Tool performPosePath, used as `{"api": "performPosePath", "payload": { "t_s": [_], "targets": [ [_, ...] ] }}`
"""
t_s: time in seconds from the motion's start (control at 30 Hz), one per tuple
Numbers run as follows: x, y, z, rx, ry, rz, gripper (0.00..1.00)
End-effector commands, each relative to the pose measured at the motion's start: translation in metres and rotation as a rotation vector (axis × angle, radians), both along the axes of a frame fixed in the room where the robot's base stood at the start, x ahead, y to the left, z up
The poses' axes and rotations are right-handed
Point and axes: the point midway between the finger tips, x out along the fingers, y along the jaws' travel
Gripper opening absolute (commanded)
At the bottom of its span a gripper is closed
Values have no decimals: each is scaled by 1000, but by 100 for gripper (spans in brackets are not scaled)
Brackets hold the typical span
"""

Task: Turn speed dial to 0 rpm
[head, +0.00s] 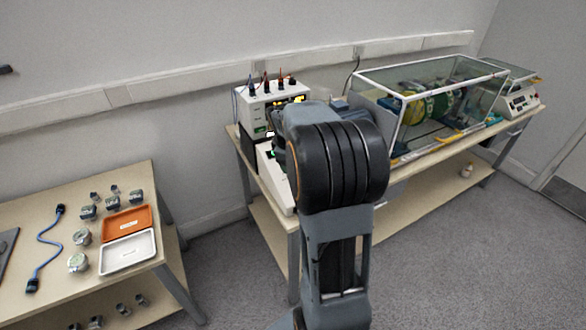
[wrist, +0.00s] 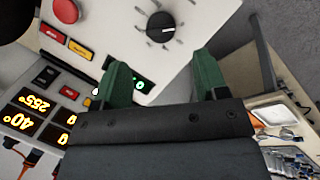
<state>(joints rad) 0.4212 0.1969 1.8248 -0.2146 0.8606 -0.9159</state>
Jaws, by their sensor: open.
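The speed dial (wrist: 161,27) is a round black knob with a white pointer line, on a white sloped panel (wrist: 105,28) in the wrist view. Tick marks surround it. My gripper (wrist: 162,70) is open and empty, with two green fingers pointing toward the dial. The dial lies beyond the fingertips, between their lines, and does not look gripped. A small display (wrist: 138,85) with green digits is partly covered by the left finger; a 0 shows. In the head view my arm hides the gripper and the dial; part of the white control box (head: 272,178) shows.
A red button (wrist: 66,10) sits left of the dial. A white instrument (head: 272,95) with cables and amber displays (wrist: 22,123) stands close by. A glass-walled rig (head: 430,100) fills the bench to the right. A side table (head: 90,290) holds trays and sensors.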

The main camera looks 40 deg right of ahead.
Motion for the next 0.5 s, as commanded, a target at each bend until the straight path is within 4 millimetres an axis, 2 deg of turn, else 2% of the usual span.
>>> {"api": "performPosePath", "payload": {
  "t_s": [0.03, 0.2, 0.5],
  "targets": [
    [-1, 3, 10, -1, -4, 1, 67],
    [-6, 10, 36, -1, -3, 1, 67],
    [-10, 15, 56, 0, 0, 0, 67]
  ]
}}
